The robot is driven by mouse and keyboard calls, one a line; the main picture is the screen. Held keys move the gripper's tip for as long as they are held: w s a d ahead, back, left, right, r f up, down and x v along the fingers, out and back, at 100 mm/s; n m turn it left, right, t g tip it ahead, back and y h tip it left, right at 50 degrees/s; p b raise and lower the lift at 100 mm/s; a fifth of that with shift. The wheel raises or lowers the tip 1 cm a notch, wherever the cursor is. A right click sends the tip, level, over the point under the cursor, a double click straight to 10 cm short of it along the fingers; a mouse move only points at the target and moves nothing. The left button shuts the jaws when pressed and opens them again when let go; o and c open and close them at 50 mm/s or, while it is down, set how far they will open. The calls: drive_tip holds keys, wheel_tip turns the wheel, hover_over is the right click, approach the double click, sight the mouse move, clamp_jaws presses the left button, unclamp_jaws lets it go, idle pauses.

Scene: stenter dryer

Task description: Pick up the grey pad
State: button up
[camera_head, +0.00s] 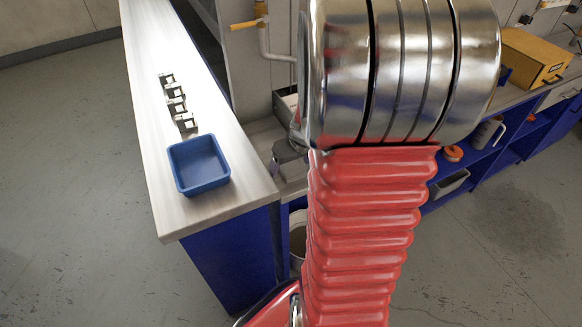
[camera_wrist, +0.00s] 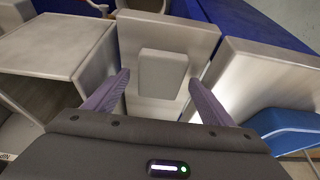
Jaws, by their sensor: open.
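The grey pad (camera_wrist: 162,73) is a small, light grey, roughly square piece in the wrist view. It appears to lie on a pale metal surface (camera_wrist: 137,31) at the picture's upper middle. My gripper (camera_wrist: 159,80) is open, with one purple-grey finger on each side of the pad in the picture. I cannot tell whether the fingers touch it or how high they are above it. In the head view I cannot make out the pad or my gripper; my arm covers the middle of the picture.
In the head view, a long pale bench (camera_head: 183,110) holds a blue tray (camera_head: 199,163) and several small metal clips (camera_head: 175,103). A yellow box (camera_head: 527,58) stands on the blue shelving at right. Grey metal blocks flank the pad in the wrist view, with a blue container (camera_wrist: 288,126) at lower right.

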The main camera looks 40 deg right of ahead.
sight(292, 167)
drive_tip(key=shift+f, duration=0.1)
drive_tip(key=shift+c, duration=0.6)
drive_tip(key=c, duration=1.1)
wheel_tip(292, 167, up, 10)
drive_tip(key=shift+r, duration=0.15)
drive_tip(key=o, duration=0.6)
drive_tip(key=c, duration=0.4)
drive_tip(key=shift+c, duration=0.2)
